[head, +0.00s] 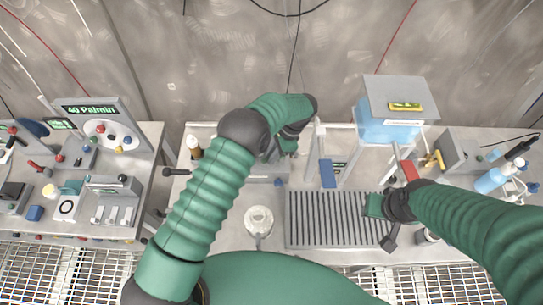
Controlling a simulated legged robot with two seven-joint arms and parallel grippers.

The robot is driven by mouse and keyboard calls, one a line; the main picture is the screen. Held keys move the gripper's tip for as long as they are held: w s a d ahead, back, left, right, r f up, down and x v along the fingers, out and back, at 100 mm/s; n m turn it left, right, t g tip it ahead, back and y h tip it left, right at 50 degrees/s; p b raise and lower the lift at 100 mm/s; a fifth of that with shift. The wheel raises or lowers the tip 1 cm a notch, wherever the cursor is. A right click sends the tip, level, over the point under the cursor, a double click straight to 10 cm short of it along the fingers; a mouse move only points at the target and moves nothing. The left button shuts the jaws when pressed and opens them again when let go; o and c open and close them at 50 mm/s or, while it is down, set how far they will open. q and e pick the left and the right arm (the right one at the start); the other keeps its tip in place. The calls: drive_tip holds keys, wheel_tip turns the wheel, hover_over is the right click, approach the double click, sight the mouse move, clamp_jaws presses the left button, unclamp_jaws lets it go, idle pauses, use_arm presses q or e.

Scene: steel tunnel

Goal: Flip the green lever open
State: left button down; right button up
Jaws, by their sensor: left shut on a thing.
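My left arm reaches across the middle of the bench, and its gripper (289,147) points down at a low grey fixture (262,172) near the back. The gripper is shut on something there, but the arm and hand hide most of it. I cannot make out the green lever apart from my own green parts; it may be hidden behind the hand. My right gripper (380,218) hangs over the right end of a dark ribbed tray (325,222). I cannot tell whether it is open or shut.
A blue tank with a grey lid (390,92) stands on a frame at the back right. A white round item (258,220) sits left of the tray. Bottles (490,181) stand far right. A left bench holds a display panel (92,110). A gap separates the benches.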

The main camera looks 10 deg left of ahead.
use_arm(q)
drive_tip(key=shift+d+r+n+g+h+b, duration=0.15)
drive_tip(key=shift+n+b, duration=0.3)
drive_tip(key=shift+n, duration=0.2)
drive_tip(key=shift+d+r+n+g+h+b, duration=0.15)
drive_tip(key=shift+n+b, duration=0.25)
drive_tip(key=shift+n, duration=0.25)
drive_tip(key=c, duration=1.7)
unclamp_jaws()
drive_tip(key=shift+s+f, duration=0.1)
drive_tip(key=shift+f, duration=0.05)
drive_tip(key=shift+d, duration=0.1)
